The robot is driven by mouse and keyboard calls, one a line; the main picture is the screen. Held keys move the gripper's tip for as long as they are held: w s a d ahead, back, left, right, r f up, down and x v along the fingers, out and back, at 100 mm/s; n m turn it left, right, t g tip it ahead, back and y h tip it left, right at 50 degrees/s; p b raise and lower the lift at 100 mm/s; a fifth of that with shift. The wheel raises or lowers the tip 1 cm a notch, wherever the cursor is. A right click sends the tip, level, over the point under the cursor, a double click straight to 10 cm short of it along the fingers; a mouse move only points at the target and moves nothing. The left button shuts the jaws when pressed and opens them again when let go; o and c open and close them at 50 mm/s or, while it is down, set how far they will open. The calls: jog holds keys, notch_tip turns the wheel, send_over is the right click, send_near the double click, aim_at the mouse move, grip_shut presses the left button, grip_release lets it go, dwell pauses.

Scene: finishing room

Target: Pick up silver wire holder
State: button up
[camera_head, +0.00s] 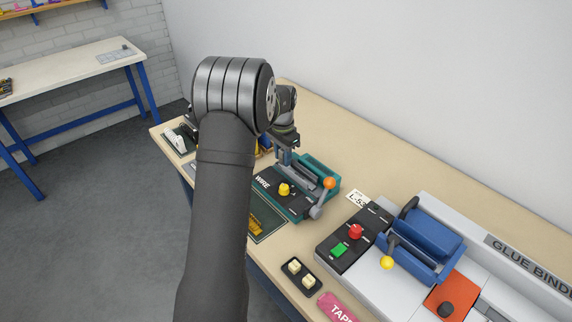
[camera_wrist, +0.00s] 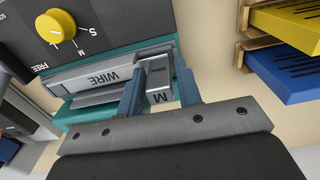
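The silver wire holder (camera_wrist: 95,78) is a flat metal block marked WIRE, lying along the edge of the teal wire machine (camera_wrist: 68,112) in the wrist view. A silver piece marked M (camera_wrist: 158,78) shows at its right end; I cannot tell whether they are one part. My gripper (camera_wrist: 159,76) has its two blue fingers apart, one on each side of the M piece, with a gap showing near the right finger. In the head view my gripper (camera_head: 284,156) points down at the back of the teal machine (camera_head: 320,170), partly hidden by my arm. The holder cannot be made out there.
A yellow knob (camera_wrist: 57,27) sits on the machine's black panel. Yellow (camera_wrist: 290,30) and blue (camera_wrist: 285,75) slotted parts on wooden holders stand close to the right. In the head view, an orange-knobbed lever (camera_head: 329,184) and the glue binder (camera_head: 425,240) are right of my gripper.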

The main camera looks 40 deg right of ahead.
grip_shut()
jog(key=shift+r, duration=0.1)
